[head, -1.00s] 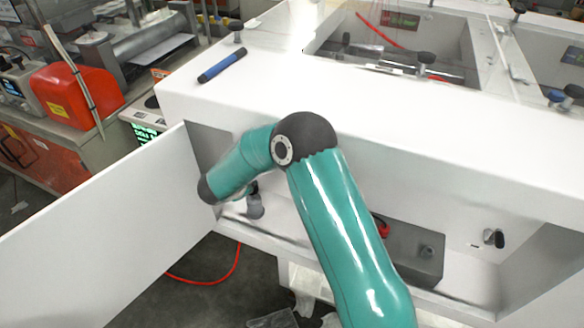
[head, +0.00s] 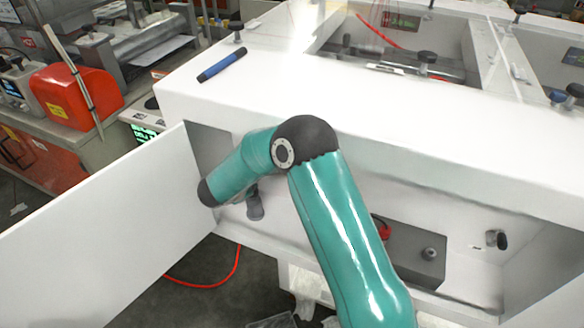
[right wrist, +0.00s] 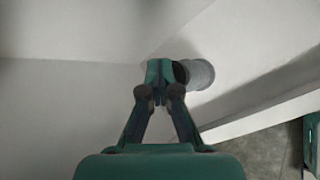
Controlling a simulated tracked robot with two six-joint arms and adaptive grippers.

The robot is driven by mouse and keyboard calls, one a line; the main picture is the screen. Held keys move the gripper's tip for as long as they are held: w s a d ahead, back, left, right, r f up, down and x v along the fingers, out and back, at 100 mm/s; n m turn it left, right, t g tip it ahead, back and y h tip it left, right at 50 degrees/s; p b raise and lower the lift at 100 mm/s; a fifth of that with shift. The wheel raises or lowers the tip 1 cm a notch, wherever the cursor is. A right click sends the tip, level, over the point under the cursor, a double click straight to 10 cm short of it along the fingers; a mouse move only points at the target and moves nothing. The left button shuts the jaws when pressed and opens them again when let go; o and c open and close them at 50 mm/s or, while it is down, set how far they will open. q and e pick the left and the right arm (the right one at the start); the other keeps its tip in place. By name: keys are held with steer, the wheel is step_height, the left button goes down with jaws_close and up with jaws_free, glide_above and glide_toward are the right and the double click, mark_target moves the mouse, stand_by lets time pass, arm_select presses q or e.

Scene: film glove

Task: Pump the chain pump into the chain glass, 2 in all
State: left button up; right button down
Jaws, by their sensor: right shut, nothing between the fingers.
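A small grey cylinder with a darker top (head: 255,208) stands inside the open white cabinet, below my right forearm. In the right wrist view it shows as a grey cylinder (right wrist: 201,75) just beyond and right of my fingertips. I cannot tell whether it is the chain pump or the chain glass, and I make out no second such thing. My right gripper (head: 251,189) is mostly hidden behind my teal arm in the head view. In the right wrist view my right gripper (right wrist: 159,75) is shut and empty, close to the cylinder; contact is unclear. My left gripper is out of view.
The open white door (head: 100,245) stands at the left. The white cabinet top (head: 300,85) overhangs the opening and carries a blue marker (head: 221,65). A grey box (head: 415,255) sits inside at the right. A red cable (head: 215,283) lies on the floor.

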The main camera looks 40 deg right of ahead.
steer(key=shift+f+b, duration=0.3)
steer(key=shift+f, duration=0.05)
steer(key=shift+r, duration=0.15)
steer(key=shift+r+p, duration=0.35)
steer(key=shift+r, duration=0.5)
step_height(320, 180, up, 6)
steer(key=p, duration=0.2)
steer(key=shift+p, duration=0.3)
stand_by(2.0)
